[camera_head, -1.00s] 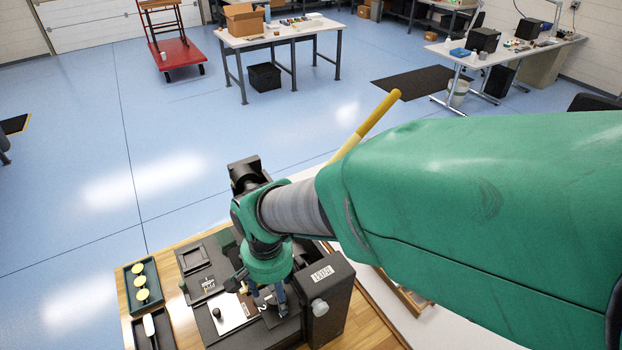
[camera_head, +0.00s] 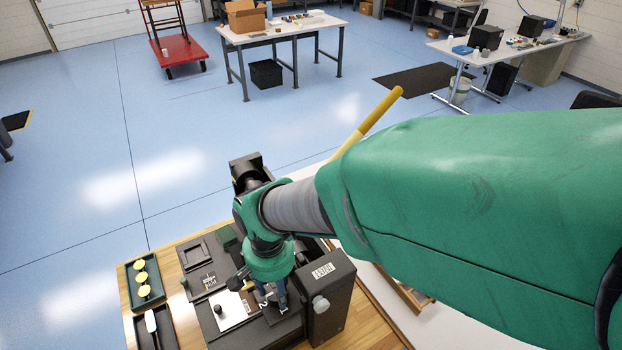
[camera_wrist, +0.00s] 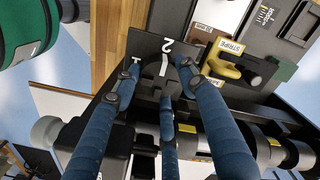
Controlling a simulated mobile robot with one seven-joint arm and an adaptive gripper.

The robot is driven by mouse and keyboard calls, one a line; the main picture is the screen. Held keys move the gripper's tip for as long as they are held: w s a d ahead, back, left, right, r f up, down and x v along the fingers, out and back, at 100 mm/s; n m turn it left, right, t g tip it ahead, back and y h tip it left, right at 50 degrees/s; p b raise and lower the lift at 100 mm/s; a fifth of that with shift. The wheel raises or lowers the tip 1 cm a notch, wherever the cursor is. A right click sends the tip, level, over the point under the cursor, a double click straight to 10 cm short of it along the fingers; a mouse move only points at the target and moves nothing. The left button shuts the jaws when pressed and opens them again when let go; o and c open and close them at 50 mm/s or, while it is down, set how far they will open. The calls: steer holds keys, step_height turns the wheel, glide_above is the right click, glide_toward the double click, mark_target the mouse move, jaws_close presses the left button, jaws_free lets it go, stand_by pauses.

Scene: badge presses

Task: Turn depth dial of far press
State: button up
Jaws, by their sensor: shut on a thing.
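My gripper (camera_wrist: 158,88) has blue fingers closed around a dark knob, the depth dial (camera_wrist: 150,77), in the wrist view. The dial stands on a dark plate (camera_wrist: 146,42) with white numerals, of which a 1 and a 2 show. The fingers cover part of the dial and plate. In the head view, my gripper (camera_head: 271,296) reaches down onto a dark press (camera_head: 332,298), beside its tall block with a white label. White numerals show beside the fingers there too.
A green tray with yellow discs (camera_head: 141,282) and a dark tray with a white tool (camera_head: 151,325) lie left of the press. A yellow part (camera_wrist: 232,66) sits near a STRIPE label in the wrist view. Blue floor lies beyond the wooden bench.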

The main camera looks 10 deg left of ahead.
steer(key=shift+n, duration=0.4)
steer(key=n, duration=0.7)
steer(key=shift+n+p, duration=0.3)
steer(key=shift+p, duration=0.1)
steer(key=o, duration=1.1)
steer(key=shift+o, duration=0.2)
